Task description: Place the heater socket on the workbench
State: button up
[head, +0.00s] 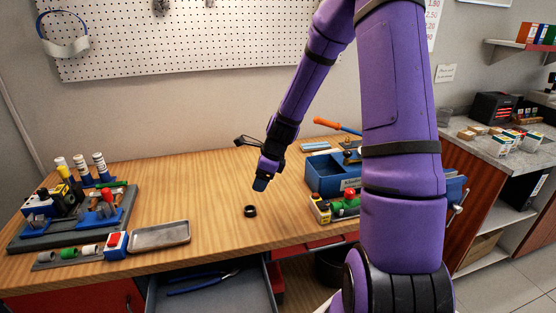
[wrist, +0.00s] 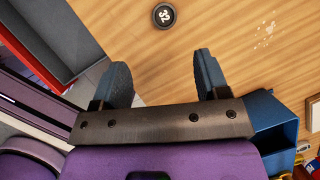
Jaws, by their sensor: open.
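A small black ring-shaped piece (head: 250,211), which looks like the heater socket, lies on the wooden workbench (head: 200,200) near its front edge. In the wrist view the same round black piece (wrist: 164,15) shows the number 32 on its face. My gripper (head: 260,184) hangs above the bench, a little up and to the right of the piece. In the wrist view its two blue-grey fingers (wrist: 160,72) are spread wide with nothing between them. The piece lies beyond the fingertips, apart from them.
A blue toolbox (head: 325,178) stands right of my gripper, with small colourful items before it. A metal tray (head: 160,237) and a tool stand (head: 75,225) are at left. An open drawer (head: 215,295) juts out below the bench front. The bench middle is clear.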

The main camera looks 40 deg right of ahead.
jog(key=s+a+r+n+h, duration=0.1)
jog(key=s+a+r+n, duration=0.25)
jog(key=r+n, duration=0.2)
jog(key=s+a+r+n, duration=0.2)
jog(key=s+r+n, duration=0.2)
jog(key=r, duration=0.3)
jog(key=s+a+r+n+h, duration=0.1)
jog(key=s+a+r+n, duration=0.2)
jog(key=r+n, duration=0.25)
jog(key=s+a+r+n+t, duration=0.1)
jog(key=s+r+n, duration=0.3)
jog(key=s, duration=0.4)
jog(key=s+a+r+n, duration=0.1)
jog(key=s+r+n, duration=0.4)
jog(key=s+n, duration=0.2)
jog(key=shift+s+r+t+h, duration=0.3)
jog(key=shift+s+t+h, duration=0.1)
jog(key=shift+s, duration=0.7)
jog(key=shift+a, duration=0.1)
